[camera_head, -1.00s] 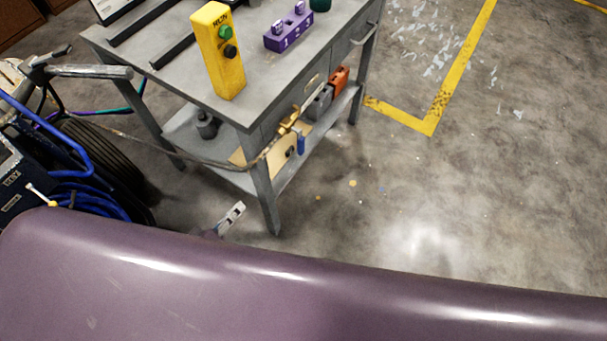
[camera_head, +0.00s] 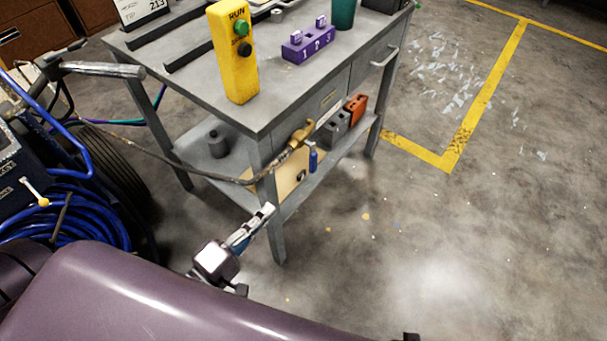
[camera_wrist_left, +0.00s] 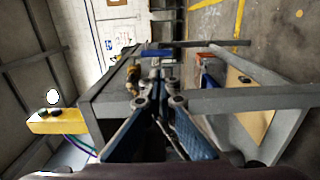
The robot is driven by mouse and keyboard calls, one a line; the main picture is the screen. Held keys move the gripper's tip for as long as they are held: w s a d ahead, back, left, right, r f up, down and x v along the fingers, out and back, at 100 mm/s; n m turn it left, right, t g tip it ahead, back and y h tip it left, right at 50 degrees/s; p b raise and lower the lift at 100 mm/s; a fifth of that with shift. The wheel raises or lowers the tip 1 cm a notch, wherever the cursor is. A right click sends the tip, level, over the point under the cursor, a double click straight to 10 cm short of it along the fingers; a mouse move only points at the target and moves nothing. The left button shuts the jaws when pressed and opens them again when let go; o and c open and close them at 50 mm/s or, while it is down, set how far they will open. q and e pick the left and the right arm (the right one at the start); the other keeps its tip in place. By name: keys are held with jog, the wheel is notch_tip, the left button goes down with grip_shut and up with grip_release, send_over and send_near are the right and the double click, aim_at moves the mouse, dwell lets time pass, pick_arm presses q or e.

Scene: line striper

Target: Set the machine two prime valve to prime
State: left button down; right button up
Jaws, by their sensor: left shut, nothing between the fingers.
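My left gripper (camera_head: 264,212) is low in front of the bench's near leg in the head view. Its fingers are together and empty; they also show closed in the left wrist view (camera_wrist_left: 158,76). At the far left stands a machine (camera_head: 18,165) with coiled blue hose. A pale lever with a yellow end (camera_head: 36,192) sticks out from it and may be the prime valve; its setting cannot be read. A brass fitting (camera_head: 301,134) with a blue handle (camera_head: 313,160) hangs at the bench's side, apart from the gripper. My right gripper is not in view.
The grey bench (camera_head: 205,82) carries a yellow RUN control box (camera_head: 235,70) and a purple numbered block (camera_head: 308,45). A hose (camera_head: 165,158) runs from the left to the brass fitting. The floor on the right (camera_head: 440,235) is clear, with yellow lines.

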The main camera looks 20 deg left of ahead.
aim_at(310, 167)
pick_arm(q)
jog(key=x, duration=1.3)
jog(key=shift+w+d, duration=0.1)
jog(key=shift+w, duration=0.35)
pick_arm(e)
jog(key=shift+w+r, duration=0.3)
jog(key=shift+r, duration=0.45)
pick_arm(q)
jog(key=shift+f+b, duration=0.1)
jog(key=shift+b, duration=0.25)
